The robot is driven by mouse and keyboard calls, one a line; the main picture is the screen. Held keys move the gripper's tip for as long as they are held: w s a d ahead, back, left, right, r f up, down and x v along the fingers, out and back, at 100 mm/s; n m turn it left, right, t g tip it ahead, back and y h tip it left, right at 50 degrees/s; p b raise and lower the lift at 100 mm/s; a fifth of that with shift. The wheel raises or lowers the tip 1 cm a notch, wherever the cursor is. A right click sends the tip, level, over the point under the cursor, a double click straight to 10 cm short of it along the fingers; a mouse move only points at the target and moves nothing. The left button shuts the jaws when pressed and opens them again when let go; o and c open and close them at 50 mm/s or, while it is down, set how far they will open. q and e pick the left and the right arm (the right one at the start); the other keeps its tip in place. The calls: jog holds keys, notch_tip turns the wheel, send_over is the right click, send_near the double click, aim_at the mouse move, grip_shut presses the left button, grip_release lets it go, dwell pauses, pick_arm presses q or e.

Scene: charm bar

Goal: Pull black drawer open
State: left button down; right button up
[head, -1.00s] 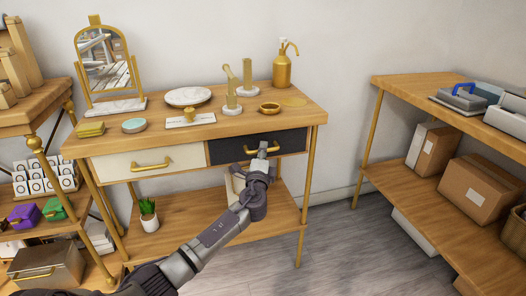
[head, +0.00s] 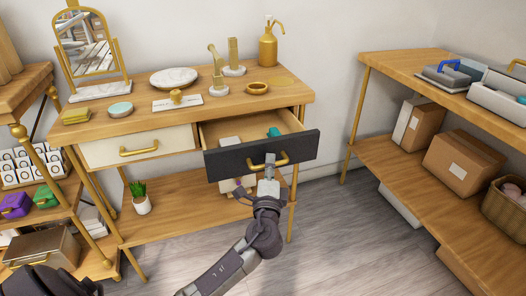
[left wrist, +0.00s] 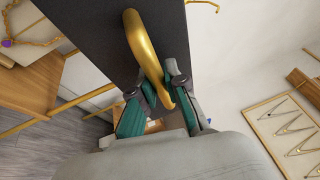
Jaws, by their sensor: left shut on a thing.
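The black drawer (head: 230,162) is pulled out from the right half of the wooden table in the head view. Inside it I see a teal item (head: 274,132) and a pale item at the left. My left gripper (head: 270,162) is at the drawer's front, shut on its gold handle (head: 283,160). In the left wrist view the handle (left wrist: 142,45) arches down between the two teal-padded fingers of my left gripper (left wrist: 158,100). The black front (left wrist: 90,30) fills the upper middle there. My right gripper is not in view.
A white drawer (head: 110,150) beside it is closed. The tabletop (head: 140,127) holds a mirror, a marble plate, a gold dispenser (head: 268,45) and small dishes. A shelf with boxes (head: 465,160) stands at the right. The grey floor (head: 330,235) between is open.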

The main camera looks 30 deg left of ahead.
pick_arm(q)
jog(key=shift+s+d, duration=1)
jog(key=shift+d, duration=0.2)
jog(key=c, duration=1.2)
grip_release()
jog(key=v, duration=1.2)
